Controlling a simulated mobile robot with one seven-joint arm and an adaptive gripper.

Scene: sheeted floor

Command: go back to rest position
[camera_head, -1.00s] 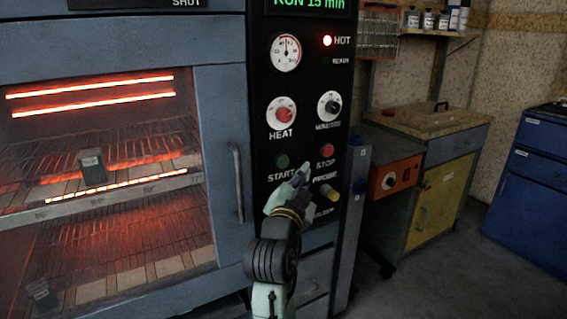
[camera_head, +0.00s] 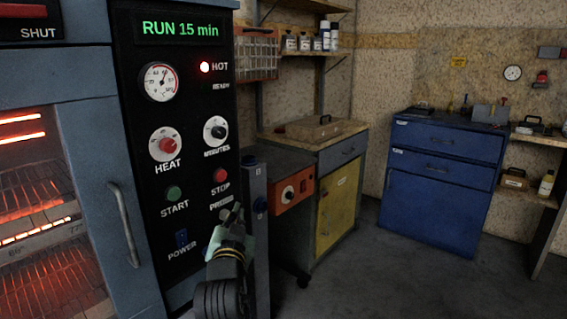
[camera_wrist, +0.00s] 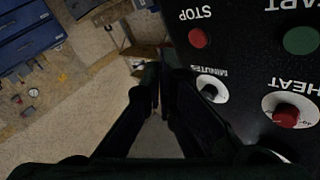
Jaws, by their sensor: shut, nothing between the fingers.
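My gripper (camera_head: 232,215) is shut and empty. In the head view it stands in front of the lower right part of the oven's black control panel (camera_head: 146,110), below the red STOP button (camera_head: 220,175), and hides part of the panel there. I cannot tell how far it is from the panel. In the wrist view the closed fingers (camera_wrist: 160,95) point past the panel's edge, with the STOP button (camera_wrist: 198,38), the MINUTES knob (camera_wrist: 211,88) and the HEAT knob (camera_wrist: 287,114) beside them. The display (camera_head: 180,29) reads RUN 15 min and the HOT lamp (camera_head: 205,67) is lit.
The oven door handle (camera_head: 125,224) sticks out on the left, beside glowing heating bars. A workbench with a yellow door (camera_head: 338,203) and an orange box (camera_head: 292,190) stands right of the oven. A blue cabinet (camera_head: 436,205) stands farther back. Grey floor (camera_head: 400,285) is clear between.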

